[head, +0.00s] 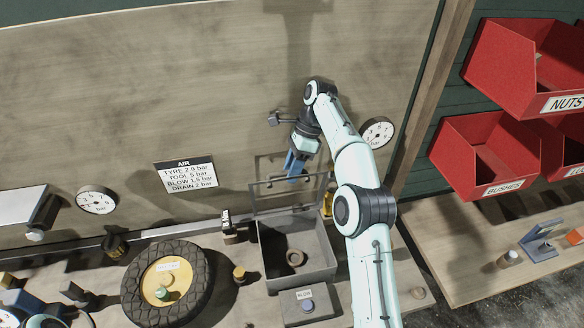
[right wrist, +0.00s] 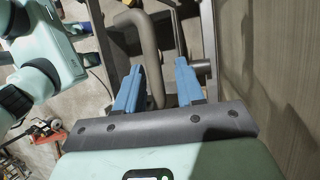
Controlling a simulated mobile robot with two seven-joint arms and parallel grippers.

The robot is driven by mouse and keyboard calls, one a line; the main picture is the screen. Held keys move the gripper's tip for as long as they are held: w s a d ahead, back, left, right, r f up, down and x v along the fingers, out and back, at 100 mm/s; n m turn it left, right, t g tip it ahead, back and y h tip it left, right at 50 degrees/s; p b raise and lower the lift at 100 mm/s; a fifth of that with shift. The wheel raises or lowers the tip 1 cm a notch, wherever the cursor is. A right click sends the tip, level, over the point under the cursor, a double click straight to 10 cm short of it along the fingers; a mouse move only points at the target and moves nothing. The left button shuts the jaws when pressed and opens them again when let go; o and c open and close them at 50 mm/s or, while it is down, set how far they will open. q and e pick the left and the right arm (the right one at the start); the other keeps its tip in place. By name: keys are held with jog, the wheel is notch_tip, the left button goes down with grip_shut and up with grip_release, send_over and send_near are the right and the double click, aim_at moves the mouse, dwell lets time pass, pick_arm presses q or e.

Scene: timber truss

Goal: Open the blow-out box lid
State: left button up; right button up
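The grey blow-out box (head: 323,268) stands on the bench with its top open and a small ring (head: 295,258) inside. Its lid (head: 258,190), a thin frame with a see-through panel, stands raised at the back of the box. My right gripper (head: 291,172) is at the lid, fingers pointing down. In the right wrist view its blue fingers (right wrist: 160,80) are apart, with a bent grey bar (right wrist: 146,48) showing between them; I cannot tell whether they touch it.
A tyre on a yellow rim (head: 192,273) lies left of the box. A plate marked BLOW (head: 305,312) with a button is in front. Gauges (head: 97,200) and an AIR sign (head: 186,175) are on the back panel. Red bins (head: 470,150) hang at the right.

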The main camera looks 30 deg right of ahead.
jog(key=shift+a+r, duration=0.15)
jog(key=shift+s, duration=0.1)
